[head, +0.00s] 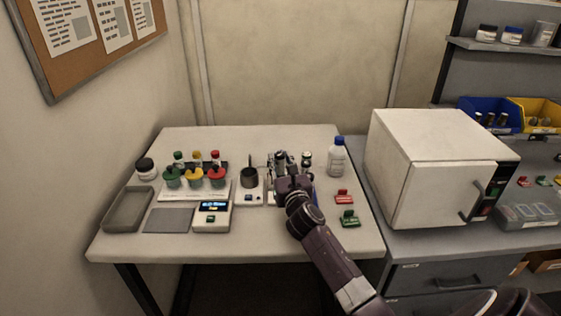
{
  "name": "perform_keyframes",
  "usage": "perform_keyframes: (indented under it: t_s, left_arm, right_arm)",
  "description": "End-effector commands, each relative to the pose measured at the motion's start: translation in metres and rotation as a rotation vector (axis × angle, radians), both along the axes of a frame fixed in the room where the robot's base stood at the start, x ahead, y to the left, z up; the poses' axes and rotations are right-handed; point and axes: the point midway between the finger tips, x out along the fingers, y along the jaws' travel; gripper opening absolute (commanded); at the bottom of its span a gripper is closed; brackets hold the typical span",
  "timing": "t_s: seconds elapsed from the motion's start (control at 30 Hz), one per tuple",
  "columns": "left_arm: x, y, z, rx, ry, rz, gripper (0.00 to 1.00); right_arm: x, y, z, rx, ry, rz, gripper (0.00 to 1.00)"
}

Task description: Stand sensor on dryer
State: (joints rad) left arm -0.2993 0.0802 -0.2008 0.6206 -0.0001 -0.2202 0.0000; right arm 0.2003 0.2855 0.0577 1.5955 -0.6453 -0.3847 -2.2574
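A white box-shaped unit with a front door and handle, probably the dryer (420,150), stands on the grey counter to the right of the table. Its flat top is bare. My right gripper (281,160) is over the back middle of the white table, left of that unit. Its fingers point away from me, and its wrist hides what is between or under them. A small dark-and-light cylinder (306,158) stands just right of the fingers; I cannot tell whether it is the sensor. My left gripper is not in view.
A white bottle (337,158) stands right of my gripper. Red (344,197) and green (349,218) clips lie nearer.

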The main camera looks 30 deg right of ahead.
Motion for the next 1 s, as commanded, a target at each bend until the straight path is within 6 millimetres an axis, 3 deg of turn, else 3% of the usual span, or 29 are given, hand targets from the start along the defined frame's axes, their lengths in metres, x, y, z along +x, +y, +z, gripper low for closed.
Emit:
perform_keyframes:
  t_s: [0.27,0.7,1.0]
  left_arm:
    - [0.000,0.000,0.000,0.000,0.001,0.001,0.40]
    - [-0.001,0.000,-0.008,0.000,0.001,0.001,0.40]
    - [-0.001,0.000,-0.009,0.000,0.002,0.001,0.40]
  right_arm:
    - [-0.019,0.007,0.001,-0.002,0.002,0.001,0.29]
    - [-0.095,0.035,0.000,-0.002,0.002,0.001,0.29]
    - [-0.113,0.041,0.003,-0.001,-0.002,0.000,0.29]
